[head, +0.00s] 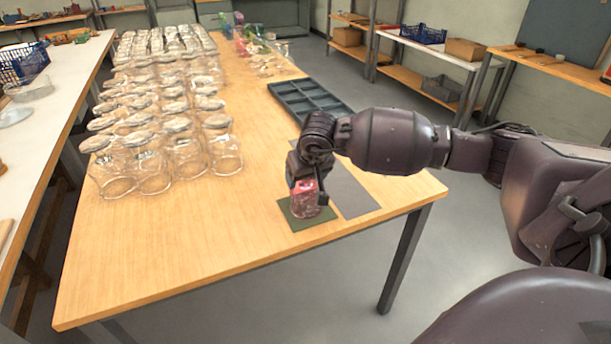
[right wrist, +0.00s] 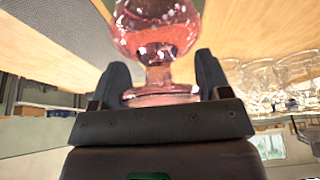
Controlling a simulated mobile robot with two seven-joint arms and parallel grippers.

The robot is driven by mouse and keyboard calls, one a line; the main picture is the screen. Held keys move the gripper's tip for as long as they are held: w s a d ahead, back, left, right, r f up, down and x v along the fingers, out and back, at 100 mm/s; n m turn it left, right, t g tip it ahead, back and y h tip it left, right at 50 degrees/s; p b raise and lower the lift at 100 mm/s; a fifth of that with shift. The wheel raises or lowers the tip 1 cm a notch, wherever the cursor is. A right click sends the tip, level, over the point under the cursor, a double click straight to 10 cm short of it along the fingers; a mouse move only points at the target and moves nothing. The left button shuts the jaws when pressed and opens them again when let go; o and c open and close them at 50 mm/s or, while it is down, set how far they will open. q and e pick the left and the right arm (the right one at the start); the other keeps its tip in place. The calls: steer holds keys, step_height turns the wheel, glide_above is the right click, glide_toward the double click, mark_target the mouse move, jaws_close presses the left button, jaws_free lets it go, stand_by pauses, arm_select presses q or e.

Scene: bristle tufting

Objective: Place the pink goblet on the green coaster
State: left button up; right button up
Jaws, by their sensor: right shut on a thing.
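The pink goblet (head: 306,203) is a small clear pink glass. In the head view it is at the green coaster (head: 297,221), a dark green square near the table's front edge. My right gripper (head: 307,190) is shut on the goblet from above. In the right wrist view the pink goblet (right wrist: 158,38) shows with its stem and foot between the two fingers of my right gripper (right wrist: 160,85). I cannot tell whether the goblet touches the coaster. My left gripper is not in view.
A grey mat (head: 345,190) lies just right of the coaster. A dark divided tray (head: 308,98) is behind it. Many clear glass jars (head: 165,150) fill the left of the table. The front middle of the table is clear.

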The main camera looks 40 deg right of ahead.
steer(key=o, duration=1)
steer(key=shift+f, duration=0.1)
